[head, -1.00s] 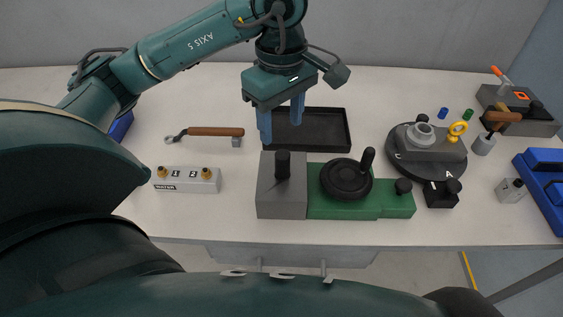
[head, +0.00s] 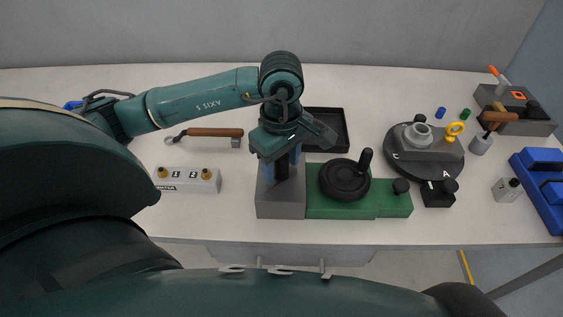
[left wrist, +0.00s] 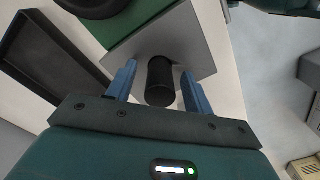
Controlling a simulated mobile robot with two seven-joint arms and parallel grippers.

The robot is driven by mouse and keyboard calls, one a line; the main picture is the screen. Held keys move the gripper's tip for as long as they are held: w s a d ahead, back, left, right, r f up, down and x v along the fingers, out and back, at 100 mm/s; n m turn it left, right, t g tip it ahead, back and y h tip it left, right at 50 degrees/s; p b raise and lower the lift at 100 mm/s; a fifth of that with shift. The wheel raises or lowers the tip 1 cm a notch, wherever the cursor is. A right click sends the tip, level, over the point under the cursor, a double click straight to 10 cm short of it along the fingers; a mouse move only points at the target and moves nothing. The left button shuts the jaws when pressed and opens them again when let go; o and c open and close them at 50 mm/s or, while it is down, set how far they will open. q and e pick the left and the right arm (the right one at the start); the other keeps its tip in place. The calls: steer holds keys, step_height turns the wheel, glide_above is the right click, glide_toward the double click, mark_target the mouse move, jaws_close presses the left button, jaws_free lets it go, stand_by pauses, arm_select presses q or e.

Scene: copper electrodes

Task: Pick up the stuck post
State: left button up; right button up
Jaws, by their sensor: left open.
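The stuck post is a black upright cylinder (head: 282,168) on a grey block (head: 281,203) at the left end of a green fixture. In the left wrist view the post (left wrist: 160,82) stands between my two blue fingers, with a gap on each side. My left gripper (head: 283,166) is open, above the block and around the post from above; it also shows in the left wrist view (left wrist: 159,85). The fingers partly hide the post in the head view. I cannot see my right gripper.
Right of the block is the green base (head: 340,206) with a black handwheel (head: 345,180). A black tray (head: 333,129) lies behind. A grey box with brass knobs (head: 187,180) and a wooden-handled wrench (head: 215,132) lie left. A round dark turntable (head: 425,160) stands right.

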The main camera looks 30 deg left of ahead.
arm_select(q)
jaws_close()
stand_by(0.4)
steer(key=shift+r, duration=0.1)
